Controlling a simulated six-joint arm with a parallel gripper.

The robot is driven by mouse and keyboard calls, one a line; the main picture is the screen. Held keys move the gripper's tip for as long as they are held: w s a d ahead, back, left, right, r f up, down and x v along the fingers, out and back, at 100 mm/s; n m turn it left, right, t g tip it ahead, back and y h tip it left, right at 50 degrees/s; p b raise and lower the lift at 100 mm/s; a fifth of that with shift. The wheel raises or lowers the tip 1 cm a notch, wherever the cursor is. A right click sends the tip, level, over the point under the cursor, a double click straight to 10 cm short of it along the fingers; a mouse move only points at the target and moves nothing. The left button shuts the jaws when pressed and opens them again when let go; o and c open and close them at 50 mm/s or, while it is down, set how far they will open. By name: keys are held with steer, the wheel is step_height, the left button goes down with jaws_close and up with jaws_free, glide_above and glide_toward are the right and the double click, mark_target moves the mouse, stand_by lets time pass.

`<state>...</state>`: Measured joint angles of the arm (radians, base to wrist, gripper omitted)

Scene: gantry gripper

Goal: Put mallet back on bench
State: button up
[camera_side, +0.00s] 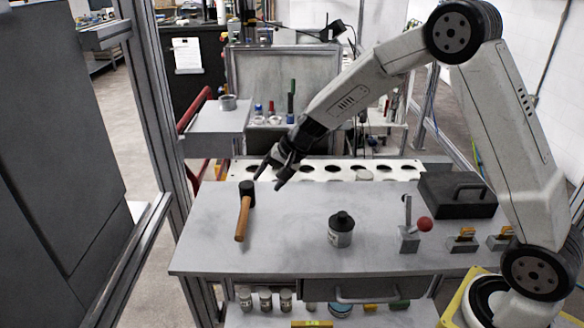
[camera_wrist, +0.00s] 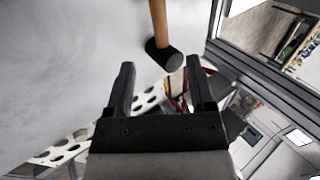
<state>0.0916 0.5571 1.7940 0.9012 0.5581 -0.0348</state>
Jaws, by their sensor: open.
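The mallet (camera_side: 243,212) lies on the left part of the grey bench (camera_side: 285,225), its black head toward the back and its wooden handle toward the front. My gripper (camera_side: 268,184) is open and empty, above the bench and to the right of the mallet head in the side view. In the wrist view the mallet head (camera_wrist: 164,56) shows ahead of my open gripper (camera_wrist: 160,75), between the lines of the two fingers and apart from them. Part of the handle runs out of the top of that view.
A dark canister (camera_side: 341,230) stands mid-bench. A red-knobbed lever (camera_side: 410,232), yellow-topped clamps (camera_side: 463,240) and a black case (camera_side: 457,194) occupy the right side. A white rack with holes (camera_side: 315,172) runs along the back edge. The bench's front left is clear.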

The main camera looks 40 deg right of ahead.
steer(key=shift+s, duration=0.1)
stand_by(0.6)
steer(key=s+d+f+n+g+h, duration=0.1)
steer(key=s+n+h, duration=0.3)
steer(key=s, duration=2)
steer(key=d+n+g, duration=0.1)
steer(key=n, duration=0.4)
steer(key=shift+s+d+f+h, duration=0.15)
steer(key=shift+d+h, duration=0.1)
steer(key=shift+h, duration=0.05)
